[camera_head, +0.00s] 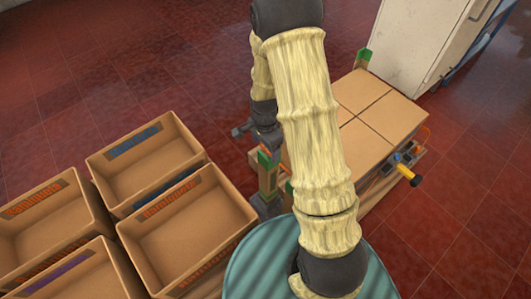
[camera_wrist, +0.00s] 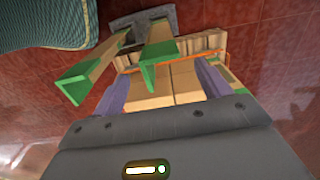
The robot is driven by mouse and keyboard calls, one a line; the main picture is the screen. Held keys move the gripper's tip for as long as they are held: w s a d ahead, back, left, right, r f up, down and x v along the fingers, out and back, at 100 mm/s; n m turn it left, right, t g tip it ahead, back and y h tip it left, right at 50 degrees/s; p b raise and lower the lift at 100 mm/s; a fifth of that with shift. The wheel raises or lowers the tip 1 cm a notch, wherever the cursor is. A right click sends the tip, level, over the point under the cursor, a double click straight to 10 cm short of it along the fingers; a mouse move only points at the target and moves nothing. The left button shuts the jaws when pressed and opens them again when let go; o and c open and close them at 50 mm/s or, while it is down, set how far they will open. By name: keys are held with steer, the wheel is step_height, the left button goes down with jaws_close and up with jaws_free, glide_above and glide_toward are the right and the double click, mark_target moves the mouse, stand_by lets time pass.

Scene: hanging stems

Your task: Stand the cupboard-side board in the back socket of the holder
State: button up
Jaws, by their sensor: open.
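A wooden board with a green top (camera_head: 362,58) stands at the back of the carton stack, close to the white cupboard (camera_head: 428,40); its lower part is hidden. Two angle-shaped boards with green ends stand on the crate side, a left board (camera_wrist: 80,82) and a right board (camera_wrist: 158,60) in the wrist view. They rise from a grey base (camera_wrist: 143,17), which looks like the holder; its sockets cannot be made out. My gripper (camera_wrist: 162,86) is open, with the cartons below its fingers and no board held. In the head view my gripper (camera_head: 262,138) is partly hidden by my arm.
Cartons (camera_head: 380,115) are stacked on a pallet-like frame with an orange strap and a yellow-and-blue fitting (camera_head: 408,170). Several open labelled crates (camera_head: 145,165) fill the lower left. Red tiled floor (camera_head: 140,70) is clear at the upper left.

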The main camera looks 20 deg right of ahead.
step_height(320, 180, up, 9)
steer(key=p, duration=0.1)
steer(key=shift+w, duration=0.1)
stand_by(0.5)
steer(key=s+r+n+t, duration=0.3)
steer(key=s+r+n, duration=0.6)
steer(key=s+n, duration=0.35)
step_height(320, 180, up, 20)
steer(key=p, duration=2)
steer(key=shift+w+n, duration=0.35)
steer(key=shift+n, duration=0.1)
